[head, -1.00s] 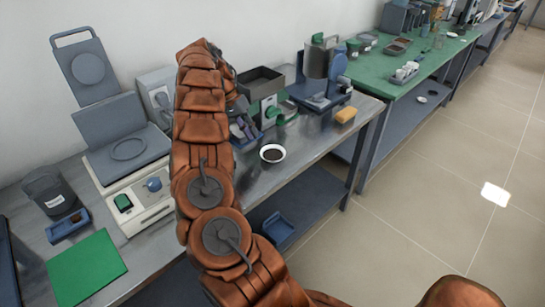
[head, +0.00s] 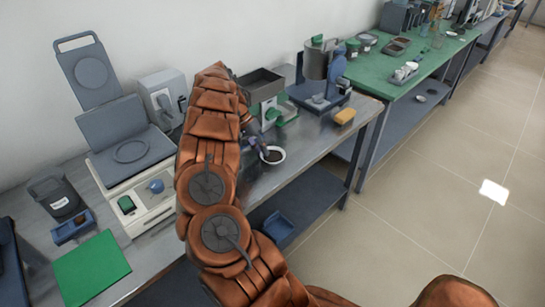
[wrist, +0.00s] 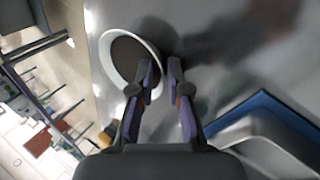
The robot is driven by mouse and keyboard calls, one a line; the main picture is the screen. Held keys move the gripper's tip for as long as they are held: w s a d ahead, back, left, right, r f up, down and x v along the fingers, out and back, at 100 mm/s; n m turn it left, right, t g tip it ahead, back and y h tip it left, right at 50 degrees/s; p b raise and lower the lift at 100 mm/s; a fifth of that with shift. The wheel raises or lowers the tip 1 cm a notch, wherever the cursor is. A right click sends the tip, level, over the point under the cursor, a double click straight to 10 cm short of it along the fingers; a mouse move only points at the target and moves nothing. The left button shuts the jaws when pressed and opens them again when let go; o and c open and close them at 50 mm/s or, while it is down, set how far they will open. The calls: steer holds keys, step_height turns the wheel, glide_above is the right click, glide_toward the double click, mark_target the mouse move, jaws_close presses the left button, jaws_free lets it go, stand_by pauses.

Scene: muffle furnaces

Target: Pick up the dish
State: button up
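The dish (head: 275,162) is a small round white bowl with dark contents, standing upright on the metal bench top. In the wrist view the dish (wrist: 105,62) is at upper left, partly covered by one finger. My gripper (head: 260,145) is at the left side of the dish, partly hidden by my arm. In the wrist view my gripper (wrist: 162,74) is open, its two fingertips apart with a gap between them. The left fingertip overlaps the dish's near rim; the right one is outside it. I cannot tell whether either touches it.
A balance-like device (head: 125,205) stands at left beside a green mat (head: 91,268). The bench's front edge is close to the dish.

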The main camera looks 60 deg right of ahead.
jaws_close()
stand_by(0.4)
steer(key=shift+r+b, duration=0.8)
steer(key=shift+r, duration=0.95)
steer(key=s+d+r+b, duration=0.1)
steer(key=s+b, duration=0.3)
steer(key=s, duration=1.2)
steer(key=shift+d+r, duration=0.25)
steer(key=shift+d, duration=0.05)
